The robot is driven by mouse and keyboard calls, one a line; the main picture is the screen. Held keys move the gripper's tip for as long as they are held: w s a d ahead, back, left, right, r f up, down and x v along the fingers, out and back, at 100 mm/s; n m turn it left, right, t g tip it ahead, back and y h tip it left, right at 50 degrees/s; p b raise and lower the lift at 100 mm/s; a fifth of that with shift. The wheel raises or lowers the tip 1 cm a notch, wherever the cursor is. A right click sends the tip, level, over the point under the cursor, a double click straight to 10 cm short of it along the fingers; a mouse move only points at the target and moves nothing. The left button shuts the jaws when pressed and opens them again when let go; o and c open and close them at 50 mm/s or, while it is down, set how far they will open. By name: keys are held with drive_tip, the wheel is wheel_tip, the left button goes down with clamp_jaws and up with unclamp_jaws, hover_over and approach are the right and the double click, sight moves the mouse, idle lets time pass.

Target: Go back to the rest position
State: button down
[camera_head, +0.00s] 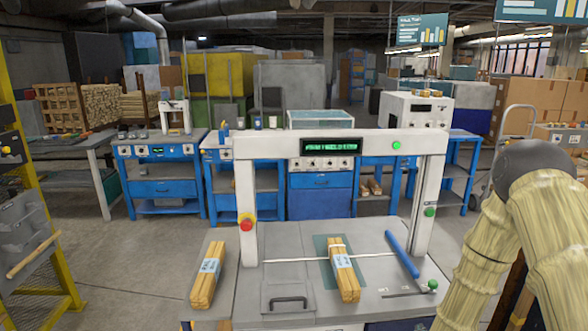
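My gripper is not in the head view. Only links of my arm show at the right edge, folded upright beside the workbench (375,290). One banded bundle of wooden sticks (344,275) with a pale label lies on a green mat (322,250) on the bench, under a white arch machine (258,200). A second labelled bundle (207,276) lies on the grey surface to the left of the arch.
The arch carries a lit display (331,147) and a red stop button (246,225). A blue bar (402,254) lies on the bench's right side. Blue workbenches (158,175) stand behind. A yellow frame (60,270) stands at left. Open floor (140,260) lies between.

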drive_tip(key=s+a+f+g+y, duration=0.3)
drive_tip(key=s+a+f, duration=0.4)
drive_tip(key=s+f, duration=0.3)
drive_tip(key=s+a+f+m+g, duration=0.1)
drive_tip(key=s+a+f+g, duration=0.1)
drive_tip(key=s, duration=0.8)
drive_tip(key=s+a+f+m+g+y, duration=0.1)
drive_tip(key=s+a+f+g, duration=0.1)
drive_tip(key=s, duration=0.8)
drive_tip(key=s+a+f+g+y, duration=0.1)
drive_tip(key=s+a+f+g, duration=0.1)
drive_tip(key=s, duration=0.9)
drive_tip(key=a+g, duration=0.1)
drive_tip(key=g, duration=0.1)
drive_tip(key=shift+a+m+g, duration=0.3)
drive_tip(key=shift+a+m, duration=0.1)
